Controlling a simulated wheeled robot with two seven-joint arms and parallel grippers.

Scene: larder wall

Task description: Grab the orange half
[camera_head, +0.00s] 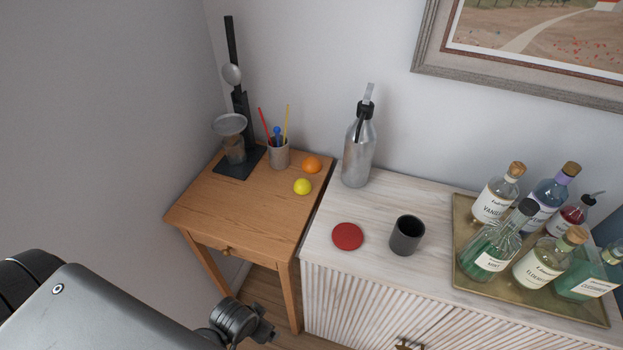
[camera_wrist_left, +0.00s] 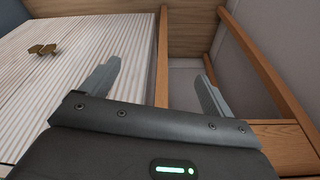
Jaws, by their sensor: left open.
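An orange fruit, the orange half (camera_head: 312,165), lies on the wooden side table (camera_head: 230,200) near its back right corner. From here I cannot tell its cut face. A yellow lemon-like fruit (camera_head: 303,187) lies just in front of it. My left arm (camera_head: 90,315) comes in at the lower left of the head view, below and in front of the table, well apart from the fruit. In the left wrist view my left gripper (camera_wrist_left: 158,80) is open and empty, facing table legs and a fluted cabinet front. The orange is not in that view. My right gripper is not in view.
On the white cabinet are a steel bottle (camera_head: 358,150), red disc (camera_head: 347,236), dark cup (camera_head: 406,236) and bottle tray (camera_head: 530,302). The table's front left is clear.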

